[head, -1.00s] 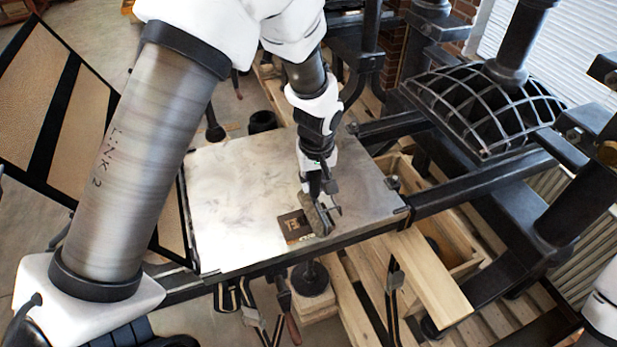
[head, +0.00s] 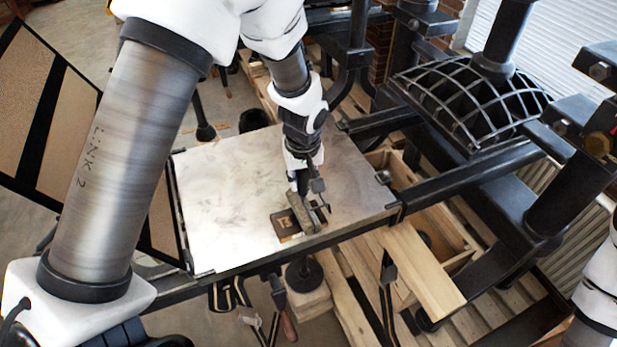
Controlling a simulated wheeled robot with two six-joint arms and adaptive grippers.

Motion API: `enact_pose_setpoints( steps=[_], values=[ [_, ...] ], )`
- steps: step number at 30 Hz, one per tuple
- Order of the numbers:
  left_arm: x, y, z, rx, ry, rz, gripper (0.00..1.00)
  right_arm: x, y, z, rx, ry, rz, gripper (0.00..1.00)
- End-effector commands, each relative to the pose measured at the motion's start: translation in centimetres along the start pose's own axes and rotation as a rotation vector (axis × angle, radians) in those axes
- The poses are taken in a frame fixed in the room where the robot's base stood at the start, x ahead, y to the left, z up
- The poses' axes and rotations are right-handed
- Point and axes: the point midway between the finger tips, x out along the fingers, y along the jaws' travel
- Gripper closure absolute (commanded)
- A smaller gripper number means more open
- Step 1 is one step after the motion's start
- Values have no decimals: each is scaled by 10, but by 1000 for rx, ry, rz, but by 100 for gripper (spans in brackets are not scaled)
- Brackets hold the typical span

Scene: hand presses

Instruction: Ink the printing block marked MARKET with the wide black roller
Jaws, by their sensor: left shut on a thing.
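The printing block (head: 284,226) is a small dark brown block with a pale mark, too small to read. It lies flat near the front edge of the pale metal press bed (head: 225,215). My left gripper (head: 312,199) is above the bed, shut on the roller. The roller (head: 299,213) is a dark grey-brown cylinder, tilted in the picture, at the block's right side and covering part of it. I cannot tell whether it touches the block's face. My right gripper is not in view; only a piece of my right arm shows at the right edge.
A black iron press with a ribbed, domed platen (head: 478,100) stands at the back right, its rails running to the bed. A wooden board (head: 420,272) and pallet slats lie right of the bed. Tools hang below its front edge. The left part of the bed is clear.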

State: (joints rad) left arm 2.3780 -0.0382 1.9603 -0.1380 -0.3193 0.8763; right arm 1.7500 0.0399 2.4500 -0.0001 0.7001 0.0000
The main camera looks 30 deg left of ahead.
Motion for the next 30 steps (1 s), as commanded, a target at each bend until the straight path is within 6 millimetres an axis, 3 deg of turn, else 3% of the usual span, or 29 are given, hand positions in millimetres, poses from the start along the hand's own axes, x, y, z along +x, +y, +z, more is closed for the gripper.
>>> enact_pose_setpoints(
  steps=[8,14,24,30],
  values=[
    [4,-25,4,-1,0,2,100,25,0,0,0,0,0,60],
    [2,-32,5,-1,0,2,100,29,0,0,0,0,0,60],
    [2,-58,9,-2,0,3,100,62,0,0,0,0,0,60],
    [-2,-64,9,0,0,1,100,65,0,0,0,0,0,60]
  ],
)
